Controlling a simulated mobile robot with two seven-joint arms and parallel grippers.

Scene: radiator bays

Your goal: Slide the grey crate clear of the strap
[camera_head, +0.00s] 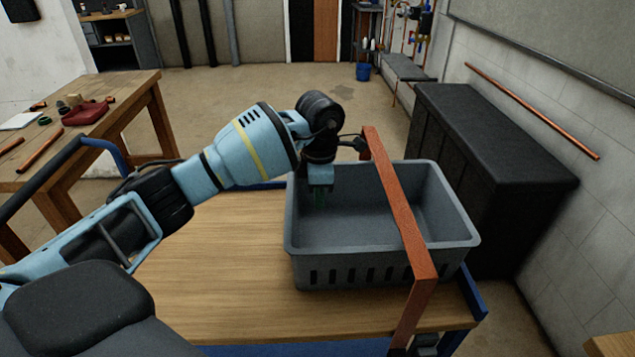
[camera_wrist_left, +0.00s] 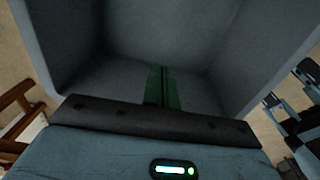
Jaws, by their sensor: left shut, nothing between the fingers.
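The grey crate (camera_head: 330,262) stands upright on the wooden top of a blue-framed cart (camera_head: 215,262). The orange-red strap (camera_head: 397,205) runs over the right part of the crate from back to front and down to a buckle at the cart's front edge. My left gripper (camera_head: 319,203) is shut and empty, pointing down inside the crate near its back left wall, left of the strap. In the left wrist view its green fingers (camera_wrist_left: 161,88) are together, with the crate's grey inside (camera_wrist_left: 130,30) around them. My right gripper is not in view.
A black cabinet (camera_head: 480,170) stands just right of the cart along the wall. A wooden workbench (camera_head: 125,95) with tools is at the left. The cart top left of the crate is bare, though my left arm hangs over part of it.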

